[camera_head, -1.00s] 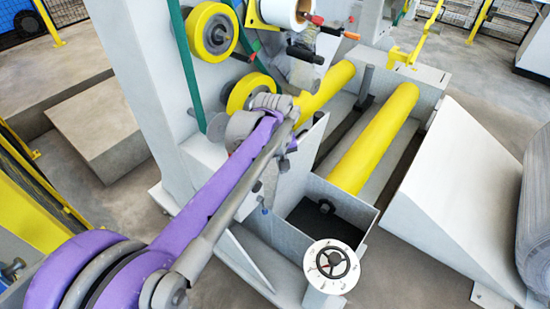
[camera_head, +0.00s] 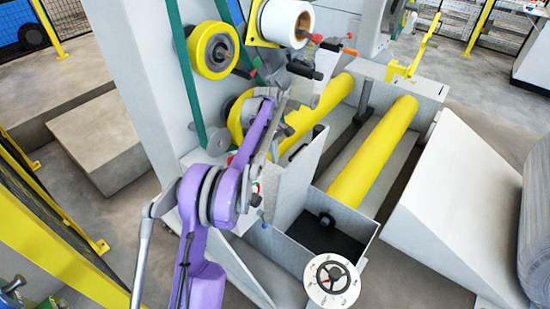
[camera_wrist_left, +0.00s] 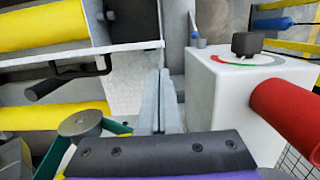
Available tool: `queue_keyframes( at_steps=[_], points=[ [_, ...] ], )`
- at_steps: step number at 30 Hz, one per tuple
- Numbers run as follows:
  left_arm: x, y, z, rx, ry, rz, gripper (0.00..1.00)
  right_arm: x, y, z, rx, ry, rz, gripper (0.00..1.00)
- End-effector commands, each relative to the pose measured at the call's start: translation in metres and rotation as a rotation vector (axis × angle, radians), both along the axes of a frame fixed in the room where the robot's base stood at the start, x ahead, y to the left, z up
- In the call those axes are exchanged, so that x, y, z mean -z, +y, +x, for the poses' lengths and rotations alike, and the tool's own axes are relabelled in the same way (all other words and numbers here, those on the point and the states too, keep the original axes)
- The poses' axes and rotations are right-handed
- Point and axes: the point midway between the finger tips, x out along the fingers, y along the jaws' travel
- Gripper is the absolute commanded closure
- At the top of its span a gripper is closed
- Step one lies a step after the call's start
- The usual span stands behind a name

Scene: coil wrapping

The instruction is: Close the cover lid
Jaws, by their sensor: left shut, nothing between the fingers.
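The cover lid seems to be the light grey panel (camera_head: 303,175), standing steeply tilted beside an open box with a dark inside (camera_head: 325,230). A black handle (camera_head: 318,131) shows at its upper edge. My left gripper (camera_head: 266,150) is to the left of the panel, partly hidden behind my purple arm. In the left wrist view its two grey fingers (camera_wrist_left: 160,100) are together, with nothing between them. A black handle (camera_wrist_left: 65,80) lies left of the fingers there, apart from them. My right gripper is out of view.
A white box with a dial knob (camera_wrist_left: 247,45) and a red cylinder (camera_wrist_left: 285,110) stands close right of the fingers in the wrist view. Yellow rollers (camera_head: 375,155) lie behind the open box. A white round dial (camera_head: 332,281) stands in front. A grey wedge (camera_head: 455,200) is right.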

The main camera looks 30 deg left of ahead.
Motion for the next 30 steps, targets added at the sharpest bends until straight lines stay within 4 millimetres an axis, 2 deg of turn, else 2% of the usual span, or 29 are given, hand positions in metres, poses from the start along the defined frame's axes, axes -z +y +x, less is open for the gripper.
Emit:
queue_keyframes(
  at_steps=[1, 6, 12, 18, 30],
  points=[
    [0.011, -0.001, 0.0, 0.001, 0.0, 0.0, 1.0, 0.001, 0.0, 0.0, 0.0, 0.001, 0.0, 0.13],
    [0.042, -0.005, -0.001, 0.002, 0.0, 0.0, 1.0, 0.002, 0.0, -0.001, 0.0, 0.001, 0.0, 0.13],
    [0.067, -0.009, -0.001, 0.001, 0.0, 0.0, 1.0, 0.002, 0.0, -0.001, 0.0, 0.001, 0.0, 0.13],
    [0.075, -0.01, -0.001, 0.002, -0.001, 0.0, 1.0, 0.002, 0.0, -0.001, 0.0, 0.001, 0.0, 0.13],
    [0.075, -0.015, -0.002, 0.003, -0.002, 0.01, 1.0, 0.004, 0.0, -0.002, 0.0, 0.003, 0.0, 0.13]
  ],
)
